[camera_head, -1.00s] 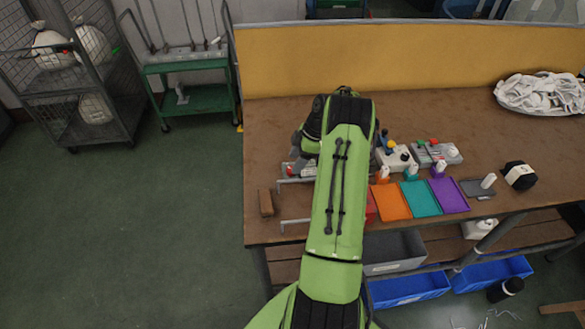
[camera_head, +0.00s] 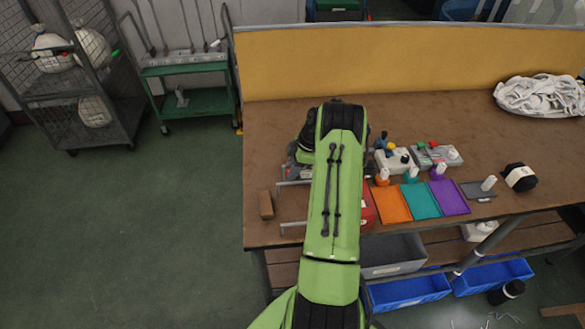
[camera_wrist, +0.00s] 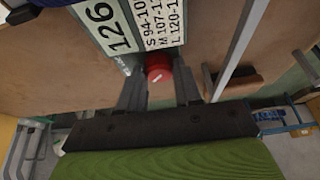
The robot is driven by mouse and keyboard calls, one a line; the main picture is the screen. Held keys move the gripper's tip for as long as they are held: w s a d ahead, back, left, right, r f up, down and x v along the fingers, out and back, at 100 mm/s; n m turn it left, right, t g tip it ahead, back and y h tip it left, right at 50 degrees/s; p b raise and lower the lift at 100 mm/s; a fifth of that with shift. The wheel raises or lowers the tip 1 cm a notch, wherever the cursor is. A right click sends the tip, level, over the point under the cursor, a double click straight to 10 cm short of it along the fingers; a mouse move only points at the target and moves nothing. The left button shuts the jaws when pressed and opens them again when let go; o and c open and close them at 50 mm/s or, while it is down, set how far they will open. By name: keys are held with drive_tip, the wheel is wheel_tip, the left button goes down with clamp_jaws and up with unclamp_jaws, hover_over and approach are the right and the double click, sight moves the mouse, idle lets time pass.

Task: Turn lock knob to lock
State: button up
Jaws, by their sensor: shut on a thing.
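The lock knob (camera_wrist: 158,67) is a small red round knob with a white mark on its face, in the middle of the wrist view. It sits at the lower edge of a board with printed labels (camera_wrist: 122,28) reading "126" and S, M, L size ranges. My gripper (camera_wrist: 159,74) has one dark finger on each side of the knob and is shut on it. In the head view my green arm reaches over the table and hides the gripper and the knob.
The brown table (camera_head: 440,110) carries orange (camera_head: 391,205), teal (camera_head: 420,199) and purple (camera_head: 449,197) trays right of my arm. A small brown block (camera_head: 266,204) lies at its left front. In the wrist view a pale metal bar (camera_wrist: 240,48) runs close to the right finger.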

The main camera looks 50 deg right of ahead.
drive_tip(key=shift+m, duration=0.3)
drive_tip(key=m+t+h+b, duration=0.1)
drive_tip(key=m+b, duration=0.1)
drive_tip(key=m, duration=0.1)
drive_tip(key=shift+b, duration=0.35)
drive_tip(key=shift+a+m+t+h+b, duration=0.15)
drive_tip(key=shift+m+h+b, duration=0.3)
drive_tip(key=shift+m, duration=0.5)
drive_tip(key=shift+m+t+h+b, duration=0.2)
drive_tip(key=shift+m+b, duration=0.3)
drive_tip(key=shift+m, duration=0.45)
drive_tip(key=o, duration=1)
drive_tip(key=shift+s, duration=0.1)
drive_tip(key=shift+o, duration=0.2)
drive_tip(key=shift+r, duration=0.1)
